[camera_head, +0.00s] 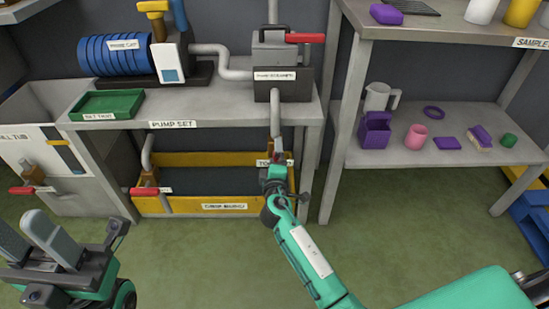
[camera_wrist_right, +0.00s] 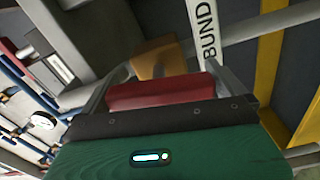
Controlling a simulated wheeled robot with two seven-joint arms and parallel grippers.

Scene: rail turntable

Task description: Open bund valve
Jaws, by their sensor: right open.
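A red valve handle (camera_wrist_right: 162,91) sits between the two spread fingers of my right gripper (camera_wrist_right: 168,72) in the right wrist view. A tan valve body (camera_wrist_right: 158,60) is behind it, beside a white label reading "BUND" (camera_wrist_right: 208,35). In the head view my right gripper (camera_head: 276,165) is at the lower end of the grey downpipe, at the yellow bund's right side, and mostly covers this valve. Whether the fingers touch the handle cannot be told. My left gripper (camera_head: 32,238) is open and empty at the lower left.
The yellow bund (camera_head: 225,209) lies under the pump bench (camera_head: 225,115). Another red-handled valve (camera_head: 146,191) is at its left, and one more (camera_head: 24,190) is by the tub. A shelf (camera_head: 385,158) with purple items stands right. Green floor in front is clear.

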